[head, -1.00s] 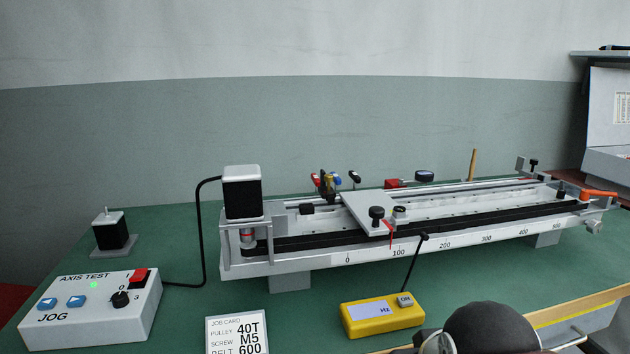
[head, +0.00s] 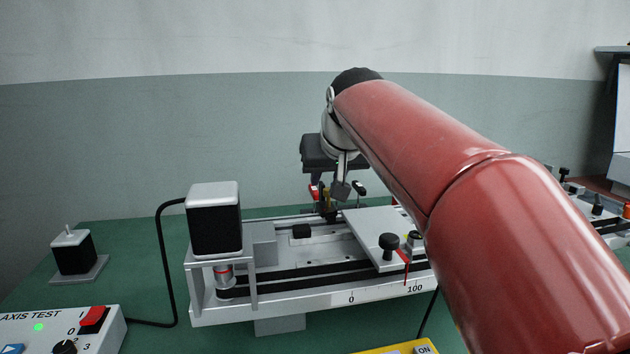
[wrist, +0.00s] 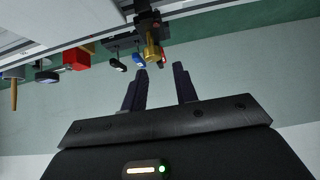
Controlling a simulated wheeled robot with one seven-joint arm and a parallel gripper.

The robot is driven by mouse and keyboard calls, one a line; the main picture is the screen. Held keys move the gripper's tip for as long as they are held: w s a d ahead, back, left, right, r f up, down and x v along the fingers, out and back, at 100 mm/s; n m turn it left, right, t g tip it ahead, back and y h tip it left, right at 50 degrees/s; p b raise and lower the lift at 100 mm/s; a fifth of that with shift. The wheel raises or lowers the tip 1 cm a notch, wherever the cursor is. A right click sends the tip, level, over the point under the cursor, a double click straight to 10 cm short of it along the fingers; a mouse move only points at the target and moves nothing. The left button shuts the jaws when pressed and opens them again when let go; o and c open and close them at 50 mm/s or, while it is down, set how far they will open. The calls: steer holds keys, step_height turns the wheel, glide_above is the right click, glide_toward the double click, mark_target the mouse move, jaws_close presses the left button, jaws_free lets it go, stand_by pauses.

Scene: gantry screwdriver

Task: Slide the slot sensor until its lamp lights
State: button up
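The carriage plate (head: 375,232) stands near the 100 mark. My gripper (wrist: 160,68) is open and empty in the wrist view, its two dark fingers spread apart. A brass-coloured piece (wrist: 153,48) shows just beyond the fingertips. In the head view my gripper is behind the gantry, its fingers hard to make out.
A black motor (head: 214,220) rises at the gantry's left end. Coloured tools stand behind the rail, and a red block (wrist: 76,60) is near them in the wrist view. The axis test box (head: 100,330) is at front left. My red arm hides the gantry's right part.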

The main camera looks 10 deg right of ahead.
mark_target(322, 183)
steer(key=shift+w+d+r, duration=0.15)
steer(key=shift+w, duration=0.5)
steer(key=x, duration=0.7)
steer(key=shift+w, duration=0.15)
jaws_close()
